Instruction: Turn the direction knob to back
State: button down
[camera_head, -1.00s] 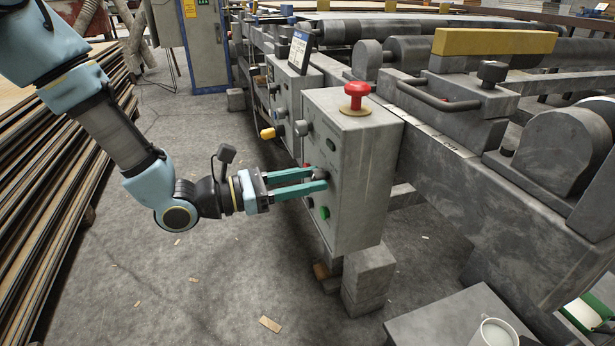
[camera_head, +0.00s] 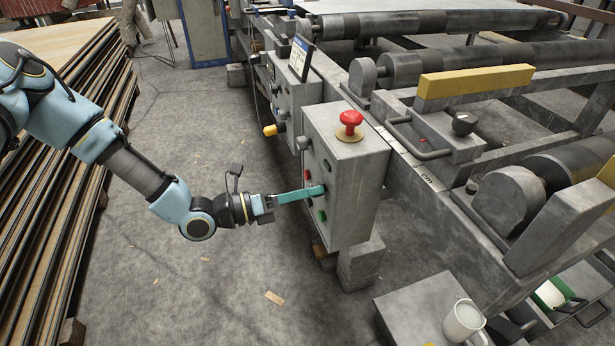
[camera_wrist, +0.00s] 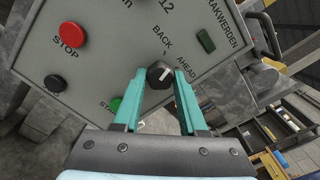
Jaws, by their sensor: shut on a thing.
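The direction knob (camera_wrist: 160,74) is a small black knob with a white mark, on the grey panel in the wrist view. The words BACK (camera_wrist: 163,39) and AHEAD (camera_wrist: 186,63) are printed near it. I cannot tell for sure which word the mark points at. My gripper (camera_head: 321,190) has its teal fingers level against the front of the control box (camera_head: 350,207). In the wrist view its fingertips (camera_wrist: 159,77) are on both sides of the knob, shut on it. In the head view the fingers hide the knob.
A red STOP button (camera_wrist: 72,35), a black button (camera_wrist: 55,83) and a green button (camera_wrist: 115,104) sit around the knob. A red mushroom button (camera_head: 350,119) tops the box.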

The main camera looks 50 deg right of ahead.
jog(key=shift+n+p, duration=1.55)
jog(key=shift+n, duration=0.35)
jog(key=shift+c, duration=2.2)
grip_release()
jog(key=v, duration=1.1)
jog(key=shift+b, duration=0.3)
jog(key=shift+s, duration=0.1)
